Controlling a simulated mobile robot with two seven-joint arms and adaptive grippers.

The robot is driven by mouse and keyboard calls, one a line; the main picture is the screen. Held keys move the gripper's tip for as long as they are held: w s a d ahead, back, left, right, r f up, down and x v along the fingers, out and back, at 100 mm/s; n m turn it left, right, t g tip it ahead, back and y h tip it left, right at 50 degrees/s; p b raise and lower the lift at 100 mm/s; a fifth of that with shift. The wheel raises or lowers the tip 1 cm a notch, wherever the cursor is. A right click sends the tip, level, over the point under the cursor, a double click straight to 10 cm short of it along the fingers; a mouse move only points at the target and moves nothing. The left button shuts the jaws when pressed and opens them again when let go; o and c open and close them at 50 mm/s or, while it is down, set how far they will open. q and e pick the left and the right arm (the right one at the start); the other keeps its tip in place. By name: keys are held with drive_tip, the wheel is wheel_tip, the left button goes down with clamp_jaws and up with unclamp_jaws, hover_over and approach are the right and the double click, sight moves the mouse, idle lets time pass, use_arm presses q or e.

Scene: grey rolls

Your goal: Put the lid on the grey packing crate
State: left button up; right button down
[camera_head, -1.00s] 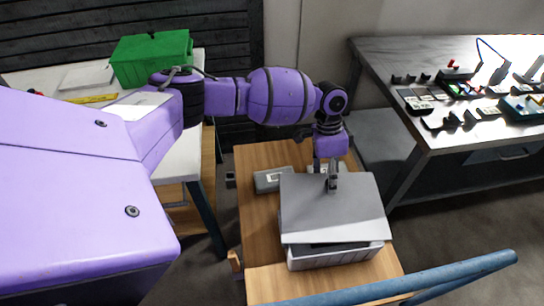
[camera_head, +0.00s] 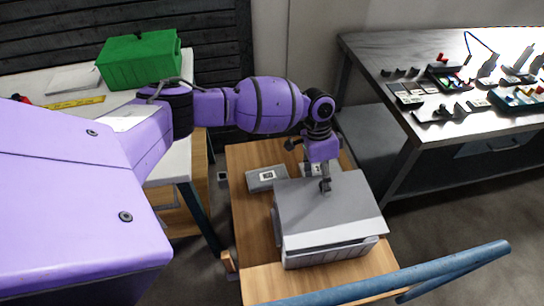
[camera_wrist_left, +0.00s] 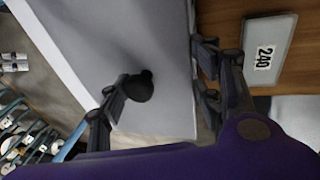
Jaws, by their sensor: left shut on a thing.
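The grey lid (camera_head: 325,211) lies over the grey packing crate (camera_head: 330,256) on a wooden table. The crate's front wall and a strip of its left side show below the lid. The lid's front edge is close to the crate's rim; I cannot tell whether it is fully seated. My left gripper (camera_head: 325,185) is at the lid's back part and shut on it. In the left wrist view, the gripper's fingers (camera_wrist_left: 160,85) are at the lid (camera_wrist_left: 172,30), near a dark round part; the exact grip is unclear. My right gripper is not in view.
A flat grey labelled item (camera_head: 267,178) lies behind the crate, and a label reading 240 (camera_wrist_left: 265,58) shows in the wrist view. A blue rail (camera_head: 430,278) crosses in front. A green box (camera_head: 140,62) is on the left table; a cluttered metal bench (camera_head: 400,62) stands right.

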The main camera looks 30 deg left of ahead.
use_arm(q)
wheel_tip(320, 180, down, 3)
drive_tip(key=shift+r+b, duration=0.1)
drive_tip(key=shift+b, duration=0.4)
drive_tip(key=shift+f+b, duration=0.5)
drive_tip(key=shift+f, duration=0.9)
drive_tip(key=shift+w, duration=0.1)
drive_tip(key=o, duration=1.4)
drive_tip(key=shift+o, duration=0.2)
drive_tip(key=shift+r, duration=0.15)
drive_tip(key=v, duration=1.1)
drive_tip(key=shift+r, duration=0.35)
